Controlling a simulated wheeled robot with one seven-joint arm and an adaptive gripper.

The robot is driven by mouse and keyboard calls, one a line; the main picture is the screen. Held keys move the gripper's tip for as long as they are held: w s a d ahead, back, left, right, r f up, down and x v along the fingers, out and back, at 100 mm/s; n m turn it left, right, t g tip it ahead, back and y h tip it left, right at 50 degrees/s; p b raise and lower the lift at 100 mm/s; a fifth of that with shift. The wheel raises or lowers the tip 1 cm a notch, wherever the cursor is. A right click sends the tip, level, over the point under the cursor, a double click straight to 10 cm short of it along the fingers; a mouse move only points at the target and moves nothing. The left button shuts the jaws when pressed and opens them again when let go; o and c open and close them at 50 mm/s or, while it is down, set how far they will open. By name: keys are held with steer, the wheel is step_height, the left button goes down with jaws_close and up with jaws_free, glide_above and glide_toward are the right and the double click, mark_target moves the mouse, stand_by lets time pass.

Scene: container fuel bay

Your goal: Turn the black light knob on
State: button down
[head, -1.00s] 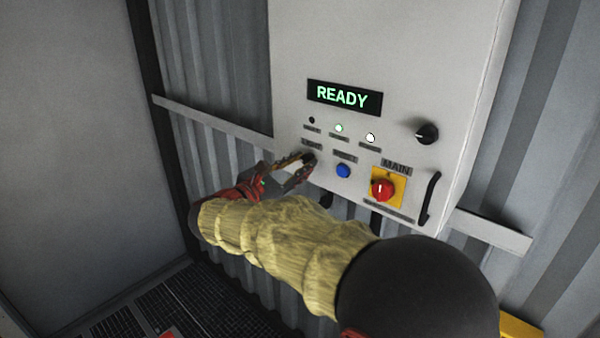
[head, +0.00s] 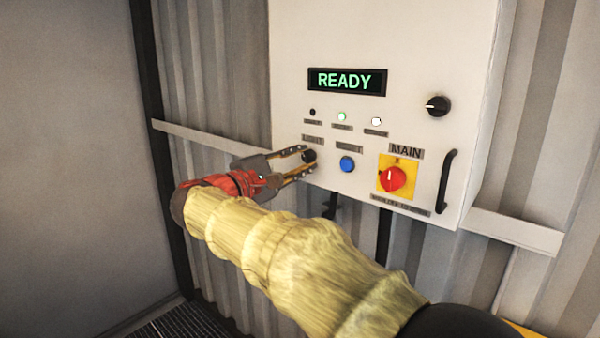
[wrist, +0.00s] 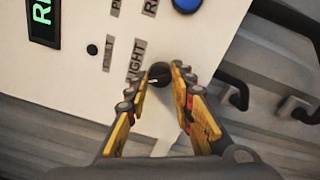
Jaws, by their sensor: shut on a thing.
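The black light knob (head: 309,156) is at the lower left of the white control panel, just under its LIGHT label (head: 312,140). My gripper (head: 306,162) reaches it from the left, with one finger above and one below, shut on the knob. In the wrist view the knob (wrist: 160,72) sits between the fingertips (wrist: 158,77), with a short white pointer mark showing on its face. The fingers cover part of its sides in the head view.
A blue button (head: 347,164) is close to the right of the knob. Farther right are the red MAIN switch (head: 393,179) on yellow, a black handle (head: 446,182) and another black knob (head: 437,106). The green READY display (head: 346,81) is above.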

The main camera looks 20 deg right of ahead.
steer(key=shift+r+m+b, duration=0.2)
steer(key=shift+m+b, duration=0.25)
steer(key=shift+m, duration=0.05)
steer(key=c, duration=1.5)
jaws_free()
steer(key=shift+f, duration=0.1)
steer(key=shift+c, duration=0.2)
steer(key=v, duration=1.2)
